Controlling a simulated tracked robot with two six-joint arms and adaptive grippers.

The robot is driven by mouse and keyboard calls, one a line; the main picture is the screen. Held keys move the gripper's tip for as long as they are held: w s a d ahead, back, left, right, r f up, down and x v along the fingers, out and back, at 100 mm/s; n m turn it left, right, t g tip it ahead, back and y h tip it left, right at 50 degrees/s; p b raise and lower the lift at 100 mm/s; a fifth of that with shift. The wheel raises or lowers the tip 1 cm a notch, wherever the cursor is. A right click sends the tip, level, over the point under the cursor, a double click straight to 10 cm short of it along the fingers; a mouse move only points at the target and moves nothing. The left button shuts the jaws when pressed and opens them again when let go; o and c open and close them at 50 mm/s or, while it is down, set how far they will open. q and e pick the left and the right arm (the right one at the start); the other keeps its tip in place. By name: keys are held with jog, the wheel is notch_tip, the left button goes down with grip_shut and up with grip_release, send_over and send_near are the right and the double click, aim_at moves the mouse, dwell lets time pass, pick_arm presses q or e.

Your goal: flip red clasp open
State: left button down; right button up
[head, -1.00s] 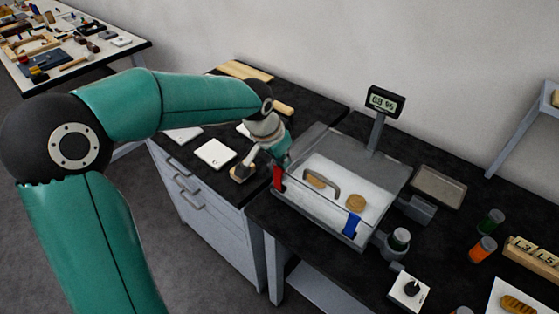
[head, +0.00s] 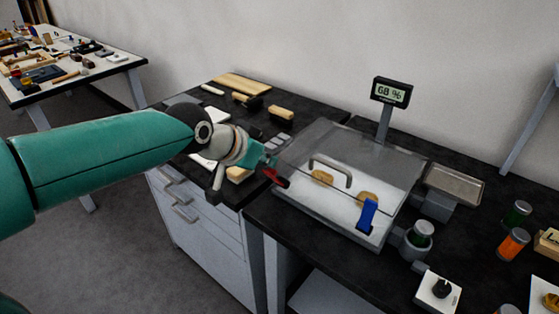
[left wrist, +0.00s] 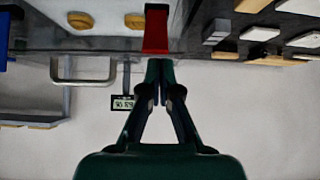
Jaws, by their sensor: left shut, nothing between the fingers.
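The red clasp (head: 276,177) is at the left end of the front edge of a clear-lidded case (head: 335,160). In the head view it looks tilted, sticking out at a slant, while the blue clasp (head: 367,213) hangs down at the right end. My left gripper (head: 270,162) is shut and empty right at the red clasp. In the left wrist view the closed fingertips (left wrist: 160,64) are at the near end of the red clasp (left wrist: 156,32); I cannot tell whether they touch. My right gripper is not in view.
The lid has a grey handle (head: 331,170), and gilt fragments (head: 322,177) lie on white inside. A display (head: 391,92) reading 68 % stands behind. A grey tray (head: 454,184), jars (head: 513,243) and a knob box (head: 438,289) are at the right. Brushes and blocks lie on the left cabinet.

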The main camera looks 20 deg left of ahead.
pick_arm(q)
jog(key=shift+w+d+f, duration=0.15)
jog(key=shift+w+d, duration=0.05)
jog(key=shift+w, duration=0.1)
jog(key=shift+d, duration=0.25)
jog(key=shift+w+d, duration=0.1)
jog(key=shift+w, duration=0.5)
